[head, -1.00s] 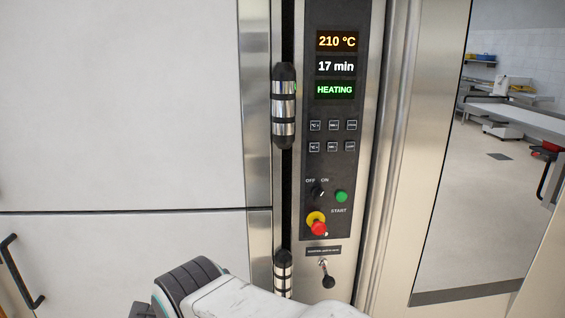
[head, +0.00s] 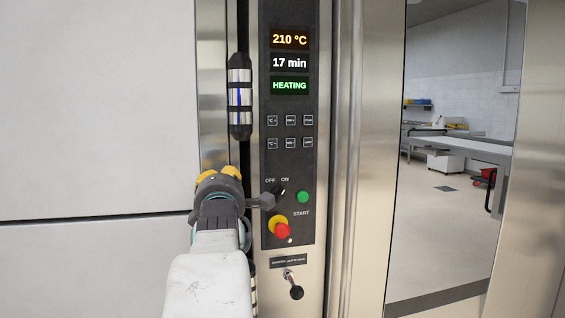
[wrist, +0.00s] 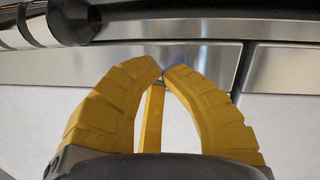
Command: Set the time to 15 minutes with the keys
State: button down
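The dark control panel (head: 264,160) is in the middle of the head view. Its time display (head: 290,63) reads 17 min, between 210 °C above and HEATING below. Under the displays are two rows of small square keys: a top row with its middle key (head: 291,120) and a bottom row with its middle key (head: 291,143). Their labels are too small to read surely. My gripper (head: 218,176) is left of the panel and lower than the keys, apart from them. In the wrist view, its yellow fingers (wrist: 162,68) meet at the tips, with nothing between them.
An OFF/ON switch (head: 279,190), a green START button (head: 303,197) and a red emergency knob (head: 281,230) sit below the keys. A black and chrome handle (head: 239,97) stands left of the panel. A doorway on the right shows open floor (head: 440,235).

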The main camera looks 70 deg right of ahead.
jog(key=s+d+r+n+g+h+b, duration=0.2)
jog(key=s+d+r+h+b, duration=0.1)
jog(key=s, duration=0.5)
jog(key=s+d+r+n+g+h+b, duration=0.1)
jog(key=s+d+r+g+h+b, duration=0.2)
jog(key=s, duration=0.6)
jog(key=d+h, duration=0.2)
jog(key=h, duration=0.1)
jog(key=shift+n, duration=0.4)
jog(key=shift+r, duration=0.1)
